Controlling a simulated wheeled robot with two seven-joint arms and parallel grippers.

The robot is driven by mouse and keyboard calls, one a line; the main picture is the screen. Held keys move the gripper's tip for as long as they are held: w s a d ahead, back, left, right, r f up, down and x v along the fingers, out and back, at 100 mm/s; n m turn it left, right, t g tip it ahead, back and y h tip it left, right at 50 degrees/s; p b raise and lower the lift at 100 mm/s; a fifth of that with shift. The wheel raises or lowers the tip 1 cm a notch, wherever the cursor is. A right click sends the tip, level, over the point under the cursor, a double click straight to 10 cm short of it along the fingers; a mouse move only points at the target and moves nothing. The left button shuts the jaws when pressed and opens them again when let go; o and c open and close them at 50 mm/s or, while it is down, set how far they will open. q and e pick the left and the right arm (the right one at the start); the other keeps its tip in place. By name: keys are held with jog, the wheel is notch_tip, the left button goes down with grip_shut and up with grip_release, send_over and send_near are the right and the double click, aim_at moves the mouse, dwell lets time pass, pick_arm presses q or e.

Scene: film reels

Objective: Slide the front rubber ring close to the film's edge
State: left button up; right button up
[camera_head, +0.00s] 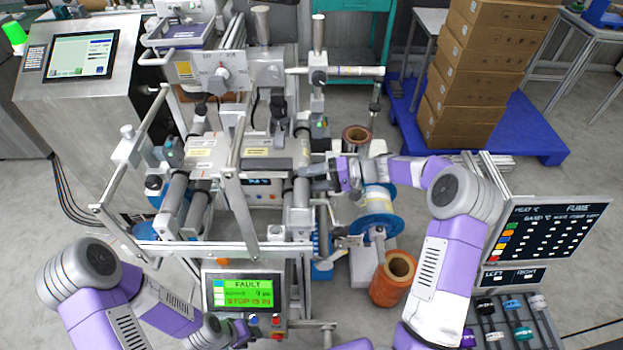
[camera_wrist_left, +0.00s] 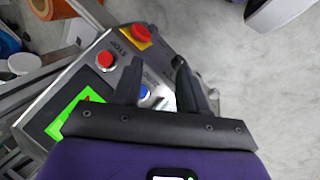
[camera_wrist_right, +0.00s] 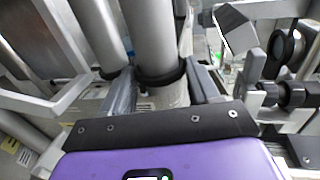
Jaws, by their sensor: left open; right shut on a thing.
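A black rubber ring (camera_wrist_right: 162,78) sits around a thick grey roller (camera_wrist_right: 152,30) in the right wrist view. My right gripper (camera_wrist_right: 163,84) has a finger on each side of this ring and roller and is shut on the ring. In the head view my right gripper (camera_head: 312,172) reaches in from the right to the roller beside the machine's middle; the ring there is hidden or too small to tell. I cannot make out the film's edge clearly. My left gripper (camera_wrist_left: 158,75) is open and empty, above the button panel (camera_wrist_left: 120,75).
A second roller (camera_wrist_right: 98,25) with a dark ring runs close beside the first. A spool with blue flanges (camera_head: 378,222) and an orange roll (camera_head: 393,277) stand to the right. The fault screen (camera_head: 248,289) is in front. Metal frame bars surround the rollers.

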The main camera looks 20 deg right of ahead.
jog(key=c, duration=0.5)
jog(key=shift+o, duration=0.2)
jog(key=shift+w+d, duration=0.2)
jog(key=shift+w, duration=0.45)
jog(key=o, duration=1.5)
pick_arm(q)
jog(key=shift+w+f, duration=0.2)
jog(key=shift+w, duration=0.1)
jog(key=shift+r+p, duration=0.7)
jog(key=shift+r, duration=0.2)
pick_arm(e)
jog(key=v, duration=0.7)
jog(key=shift+d, duration=0.25)
